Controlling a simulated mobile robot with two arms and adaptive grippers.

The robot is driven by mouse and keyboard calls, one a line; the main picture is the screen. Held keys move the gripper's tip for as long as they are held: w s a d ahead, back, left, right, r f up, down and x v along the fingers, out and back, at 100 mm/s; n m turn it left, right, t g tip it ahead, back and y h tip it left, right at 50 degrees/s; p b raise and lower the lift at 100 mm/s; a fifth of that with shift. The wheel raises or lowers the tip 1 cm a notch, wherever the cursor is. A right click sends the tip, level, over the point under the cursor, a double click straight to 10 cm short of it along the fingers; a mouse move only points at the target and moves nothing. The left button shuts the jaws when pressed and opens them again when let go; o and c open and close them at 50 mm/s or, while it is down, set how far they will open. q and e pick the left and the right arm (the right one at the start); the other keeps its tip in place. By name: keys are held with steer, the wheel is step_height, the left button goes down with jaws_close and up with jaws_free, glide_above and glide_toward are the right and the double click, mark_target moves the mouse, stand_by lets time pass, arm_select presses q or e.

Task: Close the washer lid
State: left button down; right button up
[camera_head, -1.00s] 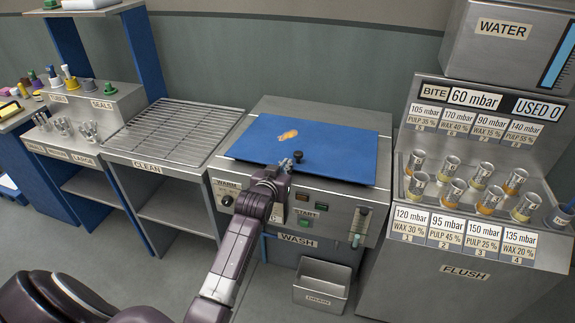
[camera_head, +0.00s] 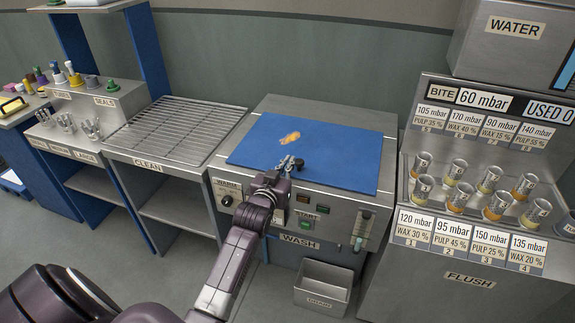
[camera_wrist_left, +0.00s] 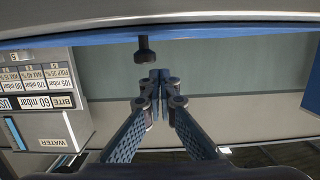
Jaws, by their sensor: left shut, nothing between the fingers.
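The washer (camera_head: 340,212) is a grey metal box marked WASH. Its blue lid (camera_head: 345,160) lies flat or nearly flat over the top, with an orange smear (camera_head: 290,138) on it. I cannot tell whether its front edge fully touches the body. A black knob (camera_head: 298,167) stands at the lid's front edge; it also shows in the left wrist view (camera_wrist_left: 145,50), under the blue edge of the lid. My left gripper (camera_head: 288,163) is shut and empty, with its fingertips close beside the knob; in the wrist view they look apart from it. My right gripper is not in view.
A wire rack marked CLEAN (camera_head: 175,130) stands left of the washer. The FLUSH stand (camera_head: 470,255) with several metal cups is on the right. A grey drain bin (camera_head: 323,287) is below the washer front. Buttons and a dial sit on the washer's front panel.

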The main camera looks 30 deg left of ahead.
arm_select(q)
steer(key=r+b+v, duration=0.1)
steer(key=v, duration=0.9)
steer(key=s+d+f+m+g+h, duration=0.1)
steer(key=s+d+f+g, duration=0.2)
steer(key=f, duration=1)
steer(key=s+d+f+m+g+h, duration=0.1)
steer(key=s+d+f+g, duration=0.2)
steer(key=f, duration=0.9)
steer(key=s+d+f+g+h, duration=0.1)
steer(key=s+d+f, duration=0.3)
steer(key=f, duration=0.9)
steer(key=s+d+f+m+g, duration=0.2)
steer(key=s+f+g, duration=0.2)
steer(key=s+f, duration=1)
steer(key=s+f+g, duration=0.2)
steer(key=s+f, duration=0.2)
steer(key=s, duration=0.8)
steer(key=s+f+m+g, duration=0.1)
steer(key=s+f, duration=0.3)
steer(key=s, duration=0.8)
steer(key=shift+g+h, duration=0.3)
steer(key=shift+g, duration=0.2)
steer(key=shift+r, duration=0.1)
